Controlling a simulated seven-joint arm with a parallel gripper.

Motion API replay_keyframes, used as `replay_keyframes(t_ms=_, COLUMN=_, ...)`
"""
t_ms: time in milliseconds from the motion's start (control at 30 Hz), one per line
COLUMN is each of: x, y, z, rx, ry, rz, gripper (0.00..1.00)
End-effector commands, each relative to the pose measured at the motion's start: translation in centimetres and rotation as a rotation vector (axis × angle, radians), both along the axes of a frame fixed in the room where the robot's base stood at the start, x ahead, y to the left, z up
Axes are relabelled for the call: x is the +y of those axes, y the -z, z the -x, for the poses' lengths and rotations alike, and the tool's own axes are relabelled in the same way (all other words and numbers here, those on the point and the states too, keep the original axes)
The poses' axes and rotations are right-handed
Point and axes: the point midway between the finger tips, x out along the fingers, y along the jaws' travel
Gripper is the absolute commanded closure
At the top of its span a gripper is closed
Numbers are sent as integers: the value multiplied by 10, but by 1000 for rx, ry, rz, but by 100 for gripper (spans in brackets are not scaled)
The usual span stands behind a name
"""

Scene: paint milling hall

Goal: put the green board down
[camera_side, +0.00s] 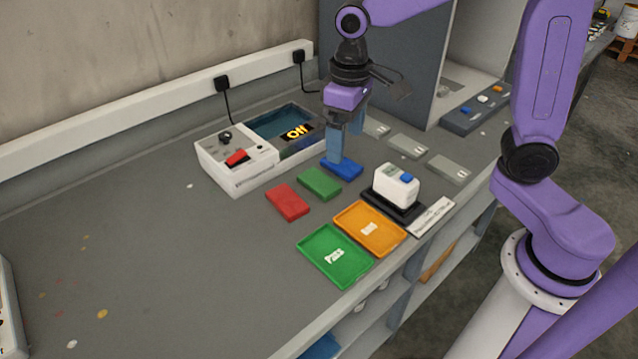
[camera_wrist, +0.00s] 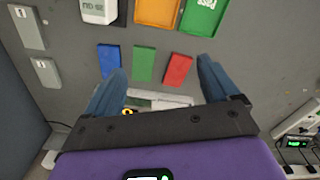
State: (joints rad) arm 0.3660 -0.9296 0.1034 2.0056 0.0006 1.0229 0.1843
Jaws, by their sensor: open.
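The green board (camera_side: 319,183) lies flat on the grey bench between a red board (camera_side: 287,202) and a blue board (camera_side: 342,168). In the wrist view the green board (camera_wrist: 144,64) lies flat, with the blue board (camera_wrist: 109,60) and red board (camera_wrist: 178,69) on either side. My gripper (camera_side: 336,155) points down beside the blue board in the side view, its fingers overlapping that board's far edge there. In the wrist view my gripper (camera_wrist: 160,65) has its fingers wide apart with nothing between them. Whether the fingertips touch anything cannot be told.
A white machine (camera_side: 236,160) with a red switch and an "Off" readout stands behind the boards. In front are an orange tray (camera_side: 392,248), a labelled green tray (camera_side: 309,258) and a white device (camera_side: 396,185) on a black base. Grey plates (camera_side: 449,168) lie right. The bench's left is mostly clear.

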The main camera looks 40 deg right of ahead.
Motion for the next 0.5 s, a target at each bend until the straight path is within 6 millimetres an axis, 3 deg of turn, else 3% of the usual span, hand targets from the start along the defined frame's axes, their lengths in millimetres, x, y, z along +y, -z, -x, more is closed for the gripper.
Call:
replay_keyframes(t_ms=200, x=-6, y=2, z=-56, rx=6, ry=193, rz=3, gripper=12)
replay_keyframes(t_ms=333, x=-14, y=5, z=-80, rx=7, ry=284, rz=3, gripper=12)
replay_keyframes(t_ms=500, x=-21, y=6, z=-96, rx=9, ry=349, rz=4, gripper=12)
